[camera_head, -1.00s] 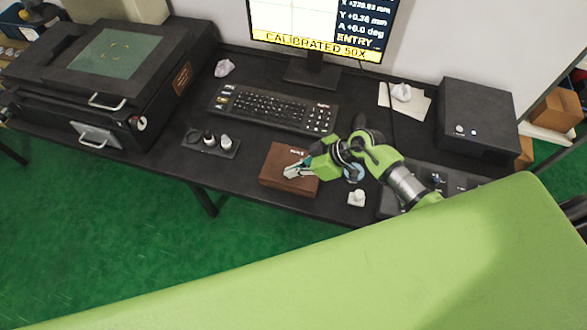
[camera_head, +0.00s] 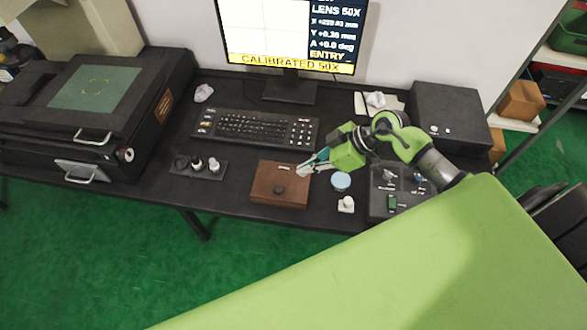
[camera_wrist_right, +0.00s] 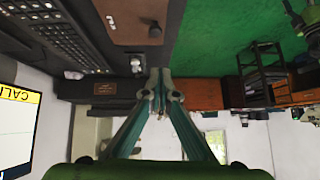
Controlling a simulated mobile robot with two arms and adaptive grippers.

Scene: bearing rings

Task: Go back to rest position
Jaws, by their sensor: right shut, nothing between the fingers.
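My right gripper (camera_head: 309,170) is shut and empty. In the head view it hangs above the desk, at the upper right of the brown wooden box (camera_head: 266,193). In the right wrist view its fingertips (camera_wrist_right: 160,82) meet, and the view looks along the room with the desk upside down. My green right arm (camera_head: 400,140) reaches in from the right over the dark control box (camera_head: 391,200). My left gripper is not in view. A large green arm link of mine covers the lower right of the head view.
The black desk holds a keyboard (camera_head: 255,129), a monitor (camera_head: 291,38), a holder with small pieces (camera_head: 198,166), a white knobbed piece (camera_head: 346,204), a light-blue disc (camera_head: 341,181) and a black box (camera_head: 451,119). A large black machine (camera_head: 84,125) stands at left. Green floor lies in front.

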